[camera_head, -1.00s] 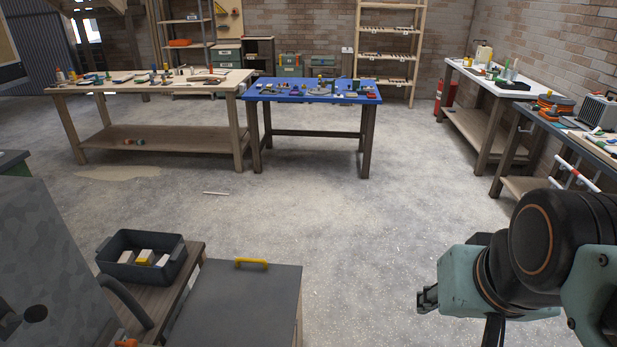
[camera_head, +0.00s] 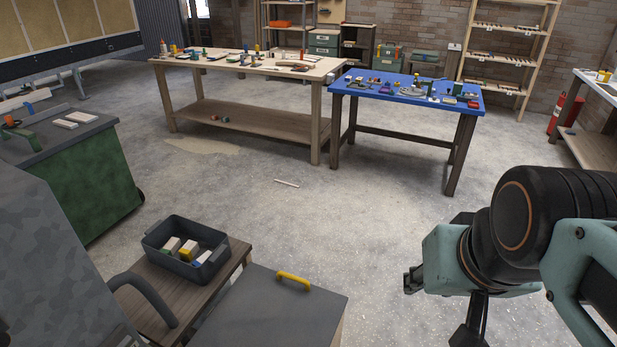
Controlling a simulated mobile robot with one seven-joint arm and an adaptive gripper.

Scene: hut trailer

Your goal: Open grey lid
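The grey lid (camera_head: 265,318) is a flat dark grey panel at the bottom middle of the head view. It lies flat and looks shut on a box whose wooden side shows at the right. A yellow handle (camera_head: 293,281) is fixed near its far edge. My gripper (camera_head: 412,281) is at the right, apart from the lid and to the right of its handle. Only part of the gripper shows beside my arm, and its fingers are too hidden to tell whether they are open.
A dark bin (camera_head: 187,250) with several blocks stands on a wooden surface (camera_head: 146,287) left of the lid. A green cabinet (camera_head: 88,185) is at the left. A wooden workbench (camera_head: 245,108) and a blue table (camera_head: 403,100) stand farther back. The floor between is mostly clear.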

